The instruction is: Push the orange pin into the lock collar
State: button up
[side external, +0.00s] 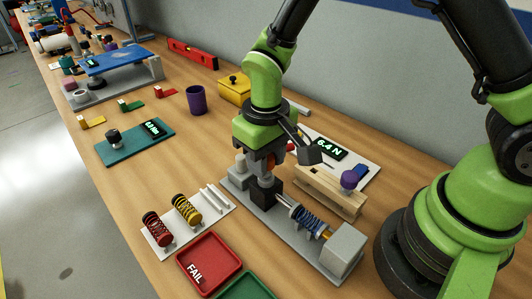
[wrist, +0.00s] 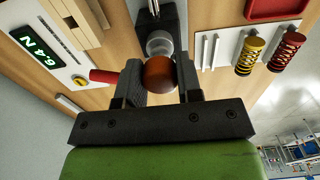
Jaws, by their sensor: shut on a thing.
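My gripper (wrist: 160,72) is shut on the orange pin (wrist: 159,75), whose round orange-brown head shows between the two dark fingers in the wrist view. A pale grey round piece (wrist: 159,45) lies just beyond the pin head, against the dark block (wrist: 172,18); I take this block and piece to be the lock collar. The pin's shank is hidden, so I cannot tell how deep it sits.
A blue spring (side external: 307,222) runs from the dark block to a grey end block (side external: 343,250). A wooden block (side external: 328,190) and a panel reading 6.4 N (side external: 327,148) stand close behind. A rack with red and yellow springs (side external: 185,209) and a red FAIL tray (side external: 208,264) lie in front.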

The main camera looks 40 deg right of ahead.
jog(key=shift+f, duration=0.35)
jog(key=o, duration=1)
jog(key=shift+c, duration=0.2)
notch_tip(320, 180, up, 10)
jog(key=shift+r, duration=0.15)
jog(key=s+d+r+m+t+y, duration=0.2)
jog(key=s+d+r+m+t, duration=0.2)
jog(key=s+d+r+t, duration=0.3)
jog(key=s+r, duration=0.5)
jog(key=s, duration=0.2)
jog(key=shift+s+d, duration=0.15)
jog(key=shift+s, duration=0.1)
